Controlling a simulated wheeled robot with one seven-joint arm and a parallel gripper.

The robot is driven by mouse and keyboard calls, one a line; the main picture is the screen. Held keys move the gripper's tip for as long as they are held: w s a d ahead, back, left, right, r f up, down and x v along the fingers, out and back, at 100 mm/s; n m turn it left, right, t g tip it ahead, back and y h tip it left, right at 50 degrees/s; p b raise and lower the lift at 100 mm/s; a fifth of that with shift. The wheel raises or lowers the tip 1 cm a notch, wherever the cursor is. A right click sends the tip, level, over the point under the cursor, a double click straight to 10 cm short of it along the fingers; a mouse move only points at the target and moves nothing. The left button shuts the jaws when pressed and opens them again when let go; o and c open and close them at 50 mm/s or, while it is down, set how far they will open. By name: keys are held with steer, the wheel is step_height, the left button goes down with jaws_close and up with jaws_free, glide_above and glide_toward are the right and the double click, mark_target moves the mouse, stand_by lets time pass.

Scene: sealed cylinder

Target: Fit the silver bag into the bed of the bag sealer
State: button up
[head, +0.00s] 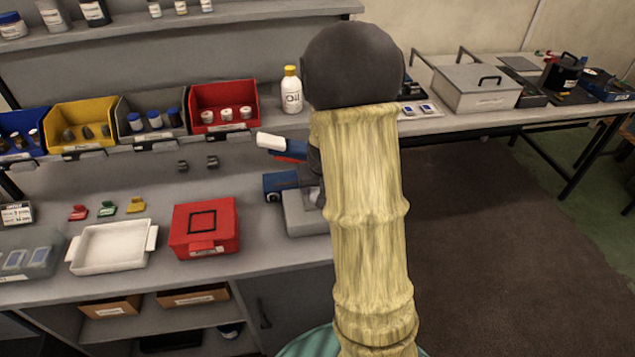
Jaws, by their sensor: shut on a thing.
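The bag sealer (282,185) stands on the bench in the head view, just left of my arm. It shows a blue body, a grey base and a raised blue arm with a white end and a red strip beneath. My arm covers its right side, so I cannot see all of its bed. My arm, in a yellowish sleeve with a dark rounded joint at the top, reaches over the bench edge in front of it. My gripper is hidden behind the arm. I cannot make out the silver bag.
Left of the sealer are a red box (204,229) and a white tray (110,247). Behind stand a white oil bottle (291,92) and a row of bins, including a red bin (224,105). Another table (455,124) stands at the right, with open floor before it.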

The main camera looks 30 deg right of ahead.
steer(key=shift+w+d, duration=0.25)
steer(key=shift+w, duration=0.75)
steer(key=shift+w, duration=0.15)
steer(key=shift+w+d+f+p, duration=0.15)
steer(key=shift+w+p, duration=0.1)
steer(key=shift+p, duration=0.05)
steer(key=shift+f, duration=1.6)
steer(key=shift+f+b, duration=0.3)
steer(key=o, duration=1)
steer(key=shift+s, duration=0.1)
